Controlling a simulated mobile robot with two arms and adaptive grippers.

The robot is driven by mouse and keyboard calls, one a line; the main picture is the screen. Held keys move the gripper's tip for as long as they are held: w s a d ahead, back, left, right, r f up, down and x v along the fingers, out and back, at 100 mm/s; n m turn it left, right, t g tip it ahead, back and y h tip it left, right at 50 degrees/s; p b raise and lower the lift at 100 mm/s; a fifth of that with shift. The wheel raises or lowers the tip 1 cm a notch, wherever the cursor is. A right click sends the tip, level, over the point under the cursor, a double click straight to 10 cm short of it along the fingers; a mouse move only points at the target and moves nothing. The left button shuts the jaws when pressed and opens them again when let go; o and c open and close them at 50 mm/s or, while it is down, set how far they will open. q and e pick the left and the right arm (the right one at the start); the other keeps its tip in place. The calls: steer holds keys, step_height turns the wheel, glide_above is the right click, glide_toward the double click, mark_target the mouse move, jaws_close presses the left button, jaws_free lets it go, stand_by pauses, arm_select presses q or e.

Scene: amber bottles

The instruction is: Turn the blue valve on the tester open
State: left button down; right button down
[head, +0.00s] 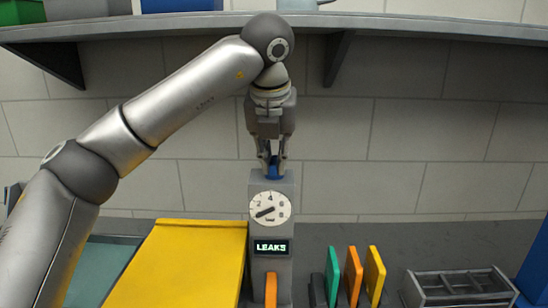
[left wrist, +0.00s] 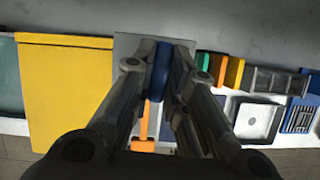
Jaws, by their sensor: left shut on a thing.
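The blue valve (head: 273,174) sits on top of the tester. My left gripper (head: 272,158) points down from above with its fingers shut on the blue valve, covering part of it. In the left wrist view the valve's blue handle (left wrist: 160,70) shows as a narrow bar between the two fingers. My right gripper is in neither view.
A yellow panel (head: 185,262) lies left of the tester. An orange piece (head: 271,289) is at its front. Green (head: 332,276) and orange upright plates and a grey rack (head: 460,286) stand to the right. A shelf (head: 420,27) runs above, behind my arm.

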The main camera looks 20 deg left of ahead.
arm_select(q)
steer(key=shift+r, duration=0.1)
steer(key=c, duration=1.4)
jaws_free()
steer(key=shift+c, duration=0.2)
steer(key=v, duration=1.2)
